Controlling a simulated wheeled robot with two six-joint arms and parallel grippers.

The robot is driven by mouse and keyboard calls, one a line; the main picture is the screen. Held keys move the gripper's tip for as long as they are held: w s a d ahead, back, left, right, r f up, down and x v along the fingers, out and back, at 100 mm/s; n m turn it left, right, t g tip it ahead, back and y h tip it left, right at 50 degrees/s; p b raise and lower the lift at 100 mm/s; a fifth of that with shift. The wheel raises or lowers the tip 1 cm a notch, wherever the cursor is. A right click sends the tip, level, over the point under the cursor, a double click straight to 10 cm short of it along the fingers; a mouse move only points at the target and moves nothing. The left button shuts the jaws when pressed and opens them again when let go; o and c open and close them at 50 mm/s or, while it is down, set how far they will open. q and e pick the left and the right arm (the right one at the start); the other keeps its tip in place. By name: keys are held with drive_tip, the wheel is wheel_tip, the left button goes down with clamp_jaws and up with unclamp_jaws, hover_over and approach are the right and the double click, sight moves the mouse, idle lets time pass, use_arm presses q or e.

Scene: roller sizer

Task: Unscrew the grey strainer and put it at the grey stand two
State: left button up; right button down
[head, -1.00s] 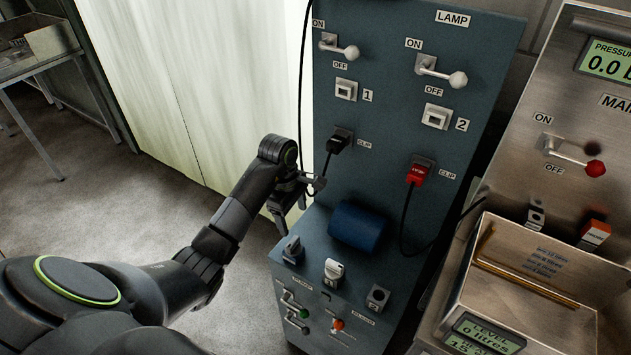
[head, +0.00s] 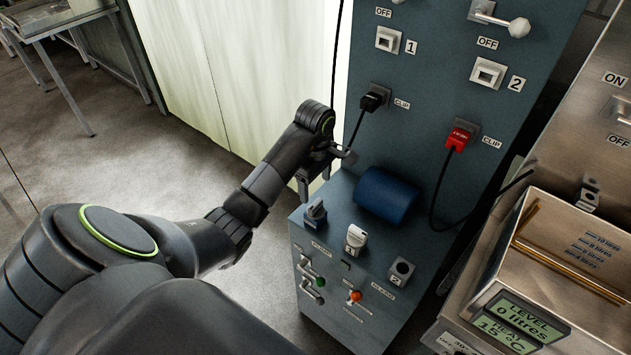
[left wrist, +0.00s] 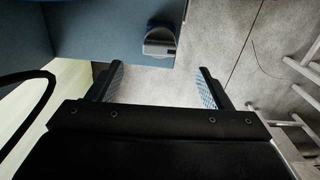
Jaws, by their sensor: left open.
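A dark blue-grey knob-like piece (head: 315,212) stands on the left of the blue cabinet's ledge. A pale grey-white piece (head: 355,238) stands upright at the place marked 1. I cannot tell for sure which is the strainer. The grey stand two (head: 401,270), marked 2, shows a dark opening with nothing in it. My left gripper (head: 314,182) is open and empty, above and just behind the blue-grey piece, apart from it. In the left wrist view a blue and grey piece (left wrist: 160,40) lies beyond the two open fingers (left wrist: 160,82). My right gripper is out of view.
A blue roller (head: 386,195) sits behind the ledge. A black clip (head: 374,98) and a red clip (head: 459,136) with cables are on the upright panel. Small levers (head: 312,280) are on the front. A steel tank (head: 560,245) stands at right. Floor at left is open.

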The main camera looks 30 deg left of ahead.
sight(316, 203)
use_arm(q)
wheel_tip(316, 203, down, 7)
drive_tip(key=b, duration=0.5)
drive_tip(key=shift+f, duration=0.25)
drive_tip(key=shift+f+p, duration=0.3)
drive_tip(key=shift+f, duration=0.65)
drive_tip(key=c, duration=1.2)
drive_tip(key=n, duration=0.5)
drive_tip(key=shift+n+p, duration=0.4)
